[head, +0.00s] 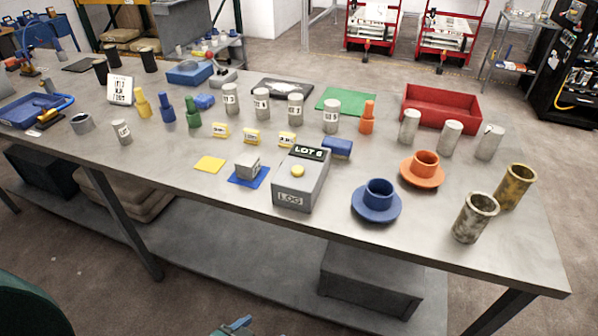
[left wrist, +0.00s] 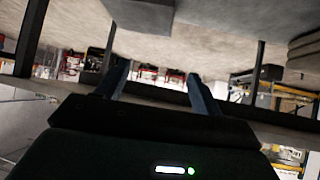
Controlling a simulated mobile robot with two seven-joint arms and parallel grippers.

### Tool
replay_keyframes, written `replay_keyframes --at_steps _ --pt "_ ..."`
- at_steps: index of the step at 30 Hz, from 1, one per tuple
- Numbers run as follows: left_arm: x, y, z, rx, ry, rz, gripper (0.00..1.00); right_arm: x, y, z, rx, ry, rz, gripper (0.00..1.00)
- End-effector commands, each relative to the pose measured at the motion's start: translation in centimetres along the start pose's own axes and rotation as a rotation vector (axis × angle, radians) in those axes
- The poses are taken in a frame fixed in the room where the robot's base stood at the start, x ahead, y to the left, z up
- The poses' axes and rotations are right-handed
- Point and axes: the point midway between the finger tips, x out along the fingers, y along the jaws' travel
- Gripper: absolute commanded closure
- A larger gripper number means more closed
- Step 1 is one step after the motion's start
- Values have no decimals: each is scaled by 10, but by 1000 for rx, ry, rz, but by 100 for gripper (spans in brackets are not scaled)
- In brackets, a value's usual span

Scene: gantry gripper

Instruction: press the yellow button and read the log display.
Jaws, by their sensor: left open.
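A grey box (head: 309,190) marked LOG on its front stands near the table's front edge in the head view. A round yellow button (head: 297,171) sits on its sloped top. Behind the button, a dark display (head: 309,152) reads "LOT 6". In the left wrist view my left gripper (left wrist: 159,88) is open, its two fingers apart with nothing between them. A bluish finger tip of my gripper (head: 236,327) shows at the bottom edge of the head view, in front of the table and well apart from the box. My right gripper is not in view.
A grey block on a blue mat (head: 235,178) stands left of the box. A blue cup on a saucer (head: 363,207) stands to its right. The table's front edge (head: 250,213) lies between my gripper and the box.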

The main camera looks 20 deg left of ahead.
Motion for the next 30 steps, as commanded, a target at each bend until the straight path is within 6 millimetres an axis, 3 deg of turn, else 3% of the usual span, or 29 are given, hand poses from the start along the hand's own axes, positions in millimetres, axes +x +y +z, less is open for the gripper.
replay_keyframes --at_steps 12,30 --pt "0 0 0 0 0 0 33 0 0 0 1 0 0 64" --pt "0 0 0 0 0 0 82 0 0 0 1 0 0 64"
